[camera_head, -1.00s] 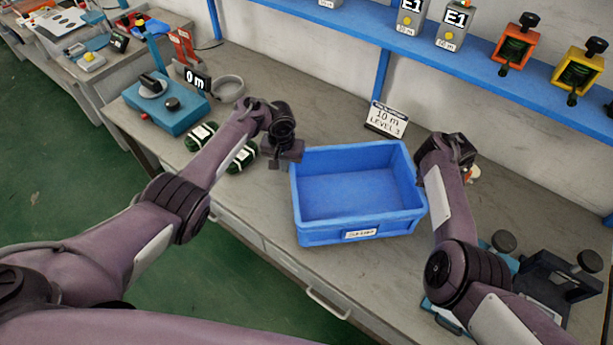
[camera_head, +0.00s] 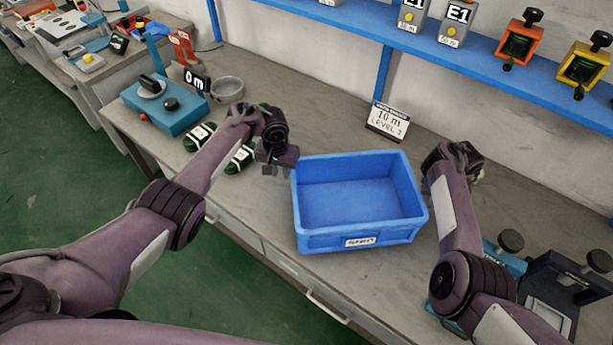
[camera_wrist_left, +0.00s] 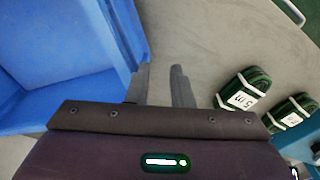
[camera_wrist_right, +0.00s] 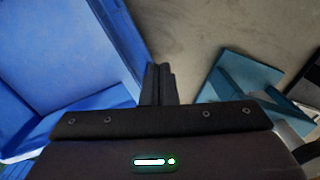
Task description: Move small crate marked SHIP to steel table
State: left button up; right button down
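A blue crate (camera_head: 360,237) sits on the grey workbench (camera_head: 262,215). It looks empty, and the lettering on its front label (camera_head: 360,242) is too small to read. My left gripper (camera_wrist_left: 159,72) is at the crate's left side, fingers apart with nothing between them; in the head view it (camera_head: 276,168) is beside the left wall. My right gripper (camera_wrist_right: 158,70) is at the crate's right side, fingers together, beside the wall with nothing visible between them. I cannot tell whether either gripper touches the crate. No separate steel table can be identified.
Green cable coils (camera_head: 240,158) and a blue device (camera_head: 165,105) are left of the crate. A dark fixture (camera_head: 560,285) is at the right. A blue shelf (camera_head: 480,55) runs above the bench.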

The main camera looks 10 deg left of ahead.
jog(key=c, duration=1.8)
grip_release()
jog(key=shift+w, duration=0.1)
pick_arm(q)
jog(key=shift+a+f, duration=0.1)
pick_arm(e)
jog(key=shift+o, duration=0.2)
jog(key=shift+d, duration=0.1)
pick_arm(q)
notch_tip(320, 180, up, 12)
jog(key=shift+s, duration=0.45)
pick_arm(e)
notch_tip(320, 180, up, 12)
jog(key=shift+s, duration=0.4)
